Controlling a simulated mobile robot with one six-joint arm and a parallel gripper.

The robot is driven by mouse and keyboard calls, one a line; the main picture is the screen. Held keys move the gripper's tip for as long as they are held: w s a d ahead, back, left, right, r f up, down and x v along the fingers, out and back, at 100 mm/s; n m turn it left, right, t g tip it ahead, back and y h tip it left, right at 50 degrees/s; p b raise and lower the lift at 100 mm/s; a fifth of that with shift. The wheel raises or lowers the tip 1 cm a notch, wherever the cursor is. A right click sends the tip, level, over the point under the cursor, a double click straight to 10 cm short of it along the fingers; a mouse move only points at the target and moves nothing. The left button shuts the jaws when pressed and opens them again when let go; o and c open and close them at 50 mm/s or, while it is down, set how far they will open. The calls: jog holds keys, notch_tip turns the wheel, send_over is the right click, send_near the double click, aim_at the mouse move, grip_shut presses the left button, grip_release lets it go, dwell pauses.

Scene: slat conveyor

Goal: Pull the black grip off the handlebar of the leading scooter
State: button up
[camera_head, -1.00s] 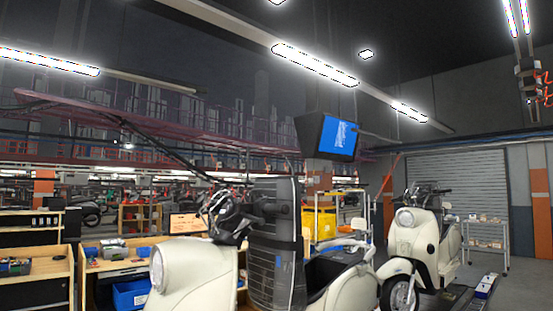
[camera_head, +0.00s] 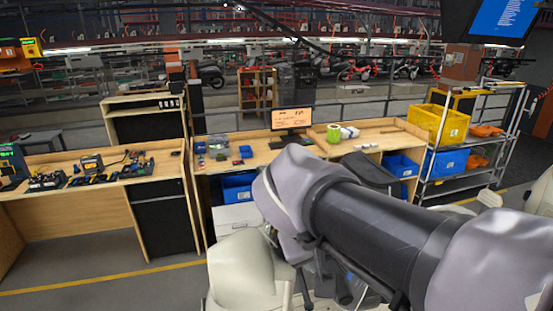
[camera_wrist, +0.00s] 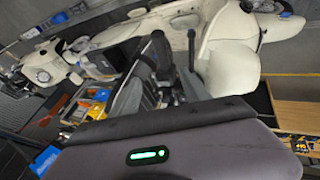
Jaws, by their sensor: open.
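In the wrist view, my gripper (camera_wrist: 163,75) is open, its two dark fingers reaching away from the grey palm with its green light. A dark handlebar part (camera_wrist: 158,52) shows near and between the fingers; I cannot tell whether it is the black grip or whether a finger touches it. The cream leading scooter (camera_wrist: 228,62) lies beyond, seen from above. In the head view, its cream front (camera_head: 240,272) shows at the bottom, left of my arm. My arm covers much of the scooter there, and my gripper's fingers are hidden.
A second cream scooter (camera_wrist: 45,65) stands at the left in the wrist view. Wooden benches (camera_head: 170,168) with a monitor (camera_head: 292,119) stand behind the leading scooter. A shelf cart with a yellow bin (camera_head: 438,123) is at the right. Open floor (camera_head: 110,292) lies at left.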

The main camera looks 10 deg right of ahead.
jog(key=b, duration=0.5)
send_near(338, 282)
jog(key=b+x, duration=0.1)
jog(key=x, duration=0.2)
jog(key=b+x, duration=0.2)
jog(key=x, duration=0.1)
jog(key=b+x, duration=0.2)
jog(key=x, duration=0.1)
jog(key=shift+w+a, duration=0.1)
jog(key=shift+w, duration=0.25)
jog(key=shift+w+d+f+b, duration=0.35)
jog(key=shift+w+f, duration=0.05)
jog(key=shift+s+a+r, duration=0.1)
jog(key=shift+s, duration=0.05)
jog(key=c, duration=0.4)
grip_shut()
jog(key=shift+s, duration=0.25)
jog(key=shift+s, duration=0.2)
